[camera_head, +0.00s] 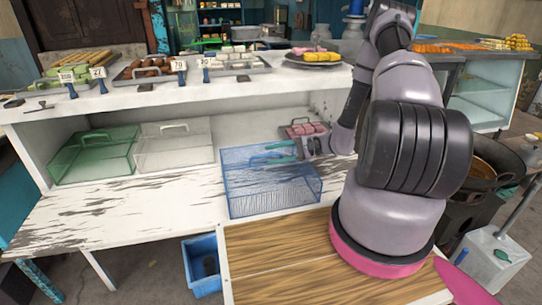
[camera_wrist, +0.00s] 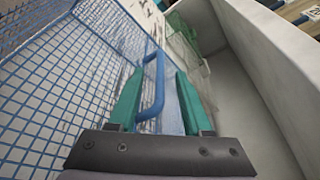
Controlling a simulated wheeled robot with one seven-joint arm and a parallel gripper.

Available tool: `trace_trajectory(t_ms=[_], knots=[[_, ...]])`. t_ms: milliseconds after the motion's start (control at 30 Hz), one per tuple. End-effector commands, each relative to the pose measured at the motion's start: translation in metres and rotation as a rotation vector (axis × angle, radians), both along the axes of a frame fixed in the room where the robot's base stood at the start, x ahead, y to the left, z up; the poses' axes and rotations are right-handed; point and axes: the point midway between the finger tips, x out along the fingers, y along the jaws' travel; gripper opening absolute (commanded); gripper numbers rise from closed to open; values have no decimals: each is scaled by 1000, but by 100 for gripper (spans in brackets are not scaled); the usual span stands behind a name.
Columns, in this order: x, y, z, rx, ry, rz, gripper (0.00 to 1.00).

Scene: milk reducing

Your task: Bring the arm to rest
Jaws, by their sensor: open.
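My gripper (camera_head: 260,153) is at the back edge of a blue wire basket (camera_head: 270,195) on the white lower shelf (camera_head: 130,215). Its two teal fingers are spread apart. In the wrist view, the basket's blue handle (camera_wrist: 155,90) shows between the open fingers of my gripper (camera_wrist: 158,75), and the basket's mesh (camera_wrist: 60,95) fills the left side. I cannot tell whether a finger touches the handle. My arm reaches in from the right of the head view.
A green basket (camera_head: 95,155) and a clear one (camera_head: 175,150) stand left of the blue basket. The white counter (camera_head: 150,92) overhangs the shelf and holds food trays. A wooden board (camera_head: 280,260) is in front.

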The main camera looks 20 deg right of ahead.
Motion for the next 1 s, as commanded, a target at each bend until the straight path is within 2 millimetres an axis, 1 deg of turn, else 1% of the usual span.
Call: trace_trajectory(t_ms=[100,300,400,500,667,767,867,967,1000], knots=[[-4,-24,5,-1,-1,-5,49],[-13,-62,13,-1,-1,-3,49],[-17,-76,16,0,0,-3,49],[-19,-85,18,1,0,-2,49],[-21,-90,19,0,0,1,49],[-20,-89,27,-18,-3,17,49],[-20,-86,46,-71,-10,66,49],[-22,-81,77,-156,-18,136,49],[-23,-78,91,-195,-21,165,49]])
